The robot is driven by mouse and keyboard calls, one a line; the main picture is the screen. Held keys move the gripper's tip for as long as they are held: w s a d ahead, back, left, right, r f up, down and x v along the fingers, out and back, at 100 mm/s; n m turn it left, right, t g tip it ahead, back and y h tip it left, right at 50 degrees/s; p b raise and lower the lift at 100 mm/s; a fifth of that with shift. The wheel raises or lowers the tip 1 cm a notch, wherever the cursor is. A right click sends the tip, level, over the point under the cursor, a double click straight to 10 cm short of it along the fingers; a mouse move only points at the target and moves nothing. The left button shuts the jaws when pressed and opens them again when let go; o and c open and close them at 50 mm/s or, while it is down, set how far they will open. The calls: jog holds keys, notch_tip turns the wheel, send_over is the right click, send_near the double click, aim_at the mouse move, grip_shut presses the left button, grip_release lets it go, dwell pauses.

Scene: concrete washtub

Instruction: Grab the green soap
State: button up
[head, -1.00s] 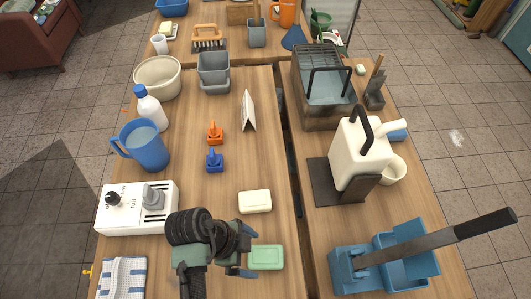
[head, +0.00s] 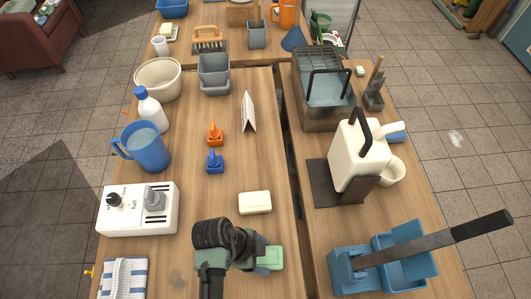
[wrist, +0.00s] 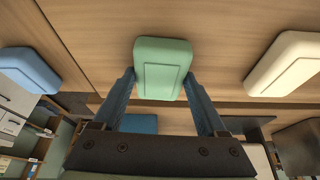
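The green soap (wrist: 162,62) is a pale green rounded bar lying on the wooden counter. In the head view the green soap (head: 272,258) is partly hidden by my gripper (head: 264,256). In the wrist view my gripper (wrist: 160,78) has its two blue fingers apart, one at each side of the soap's near part. The fingertips look very close to the soap's sides; I cannot tell whether they touch. The soap lies flat and does not look lifted.
A cream soap (head: 255,203) lies just beyond the green one, and a blue soap (wrist: 28,70) shows at left in the wrist view. A white timer box (head: 138,210) and a striped cloth (head: 123,278) lie left of my arm. A blue caddy (head: 365,270) stands on the right counter.

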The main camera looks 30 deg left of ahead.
jog(key=c, duration=0.7)
jog(key=shift+r, duration=0.1)
